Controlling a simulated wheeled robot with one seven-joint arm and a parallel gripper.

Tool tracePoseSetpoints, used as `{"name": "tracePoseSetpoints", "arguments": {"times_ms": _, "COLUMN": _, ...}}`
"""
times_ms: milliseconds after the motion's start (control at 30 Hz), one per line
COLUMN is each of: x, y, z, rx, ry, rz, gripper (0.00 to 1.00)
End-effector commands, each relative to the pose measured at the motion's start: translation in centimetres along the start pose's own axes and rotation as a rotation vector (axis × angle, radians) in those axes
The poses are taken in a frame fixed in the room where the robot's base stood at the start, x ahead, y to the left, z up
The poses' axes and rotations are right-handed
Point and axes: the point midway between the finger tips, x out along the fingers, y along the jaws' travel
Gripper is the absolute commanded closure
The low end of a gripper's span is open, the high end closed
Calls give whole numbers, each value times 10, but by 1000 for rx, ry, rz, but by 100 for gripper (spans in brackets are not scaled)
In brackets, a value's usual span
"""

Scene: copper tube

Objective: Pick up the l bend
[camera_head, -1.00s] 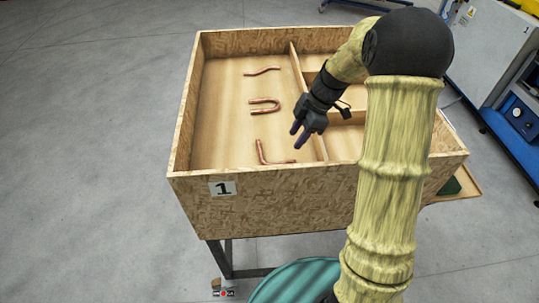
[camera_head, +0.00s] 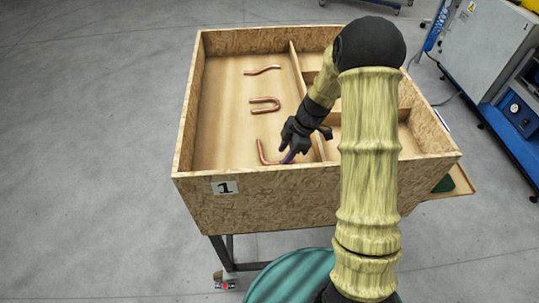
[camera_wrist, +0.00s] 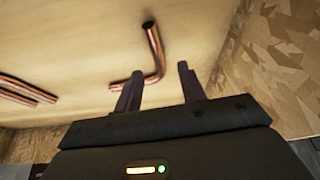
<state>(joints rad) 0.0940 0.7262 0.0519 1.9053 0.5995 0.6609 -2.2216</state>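The l bend (camera_head: 264,155) is a copper tube bent at a right angle, lying on the floor of the wooden box (camera_head: 200,187) near its front wall. My gripper (camera_head: 287,155) is low in the box at the right end of the l bend and hides part of it. In the wrist view the l bend (camera_wrist: 153,55) lies ahead of my gripper (camera_wrist: 157,82). Its corner and short leg show between and just beyond the two open fingers, with its end near the left finger. Nothing is held. Whether the fingers touch the tube cannot be told.
A U-shaped copper tube (camera_head: 265,105) and a slightly bent tube (camera_head: 262,70) lie farther back in the same compartment. A wooden divider (camera_head: 305,95) stands close to the right of my gripper. The compartment's left side is clear.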

Motion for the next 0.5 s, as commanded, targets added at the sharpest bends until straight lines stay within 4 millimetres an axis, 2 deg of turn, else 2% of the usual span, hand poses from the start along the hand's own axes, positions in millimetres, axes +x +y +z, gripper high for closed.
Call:
{"name": "tracePoseSetpoints", "arguments": {"times_ms": 300, "x": 31, "y": 1, "z": -2, "rx": 1, "ry": 1, "rz": -2, "gripper": 60}}
{"name": "tracePoseSetpoints", "arguments": {"times_ms": 500, "x": 35, "y": 1, "z": -1, "rx": -2, "ry": 0, "rz": 0, "gripper": 60}}
